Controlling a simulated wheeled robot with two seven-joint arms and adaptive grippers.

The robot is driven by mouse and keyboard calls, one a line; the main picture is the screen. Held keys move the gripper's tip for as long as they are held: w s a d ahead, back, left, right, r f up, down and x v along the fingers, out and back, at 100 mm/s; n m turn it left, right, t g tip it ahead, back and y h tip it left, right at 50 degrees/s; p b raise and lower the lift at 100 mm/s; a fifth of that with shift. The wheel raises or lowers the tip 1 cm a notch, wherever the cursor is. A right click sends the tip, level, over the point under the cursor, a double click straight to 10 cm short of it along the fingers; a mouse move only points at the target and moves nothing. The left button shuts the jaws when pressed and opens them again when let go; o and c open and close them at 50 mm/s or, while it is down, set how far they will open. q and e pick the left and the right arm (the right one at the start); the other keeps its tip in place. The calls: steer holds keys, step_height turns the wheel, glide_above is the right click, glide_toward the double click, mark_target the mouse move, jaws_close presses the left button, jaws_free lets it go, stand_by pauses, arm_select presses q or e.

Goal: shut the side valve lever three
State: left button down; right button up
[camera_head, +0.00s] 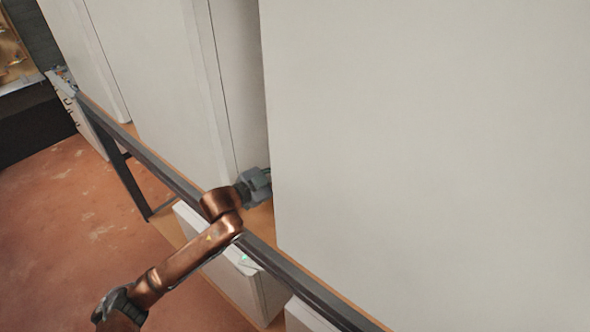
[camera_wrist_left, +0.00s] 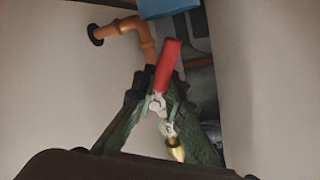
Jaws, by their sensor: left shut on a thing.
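In the left wrist view a red valve lever (camera_wrist_left: 167,65) stands tilted slightly, joined at its lower end to a silver metal part (camera_wrist_left: 158,104). A brass fitting (camera_wrist_left: 175,149) shows below that. My left gripper (camera_wrist_left: 164,80) has its dark green-black fingers on either side of the lever and is shut on it. In the head view the left gripper (camera_head: 258,186) reaches into the narrow gap between two large white cabinets. The lever is hidden there. I cannot read a number on the lever. My right gripper is in neither view.
The white cabinets (camera_head: 430,150) and (camera_head: 165,90) leave little room sideways. A dark rack rail (camera_head: 290,272) runs below my left arm. Open floor (camera_head: 60,240) lies left.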

arm_select(q)
steer(key=shift+w+a+r+m, duration=0.1)
steer(key=shift+a+r+m, duration=0.05)
steer(key=shift+m, duration=0.25)
steer(key=c, duration=2)
jaws_free()
steer(key=shift+o, duration=0.2)
steer(key=v, duration=1.2)
steer(key=shift+c, duration=0.6)
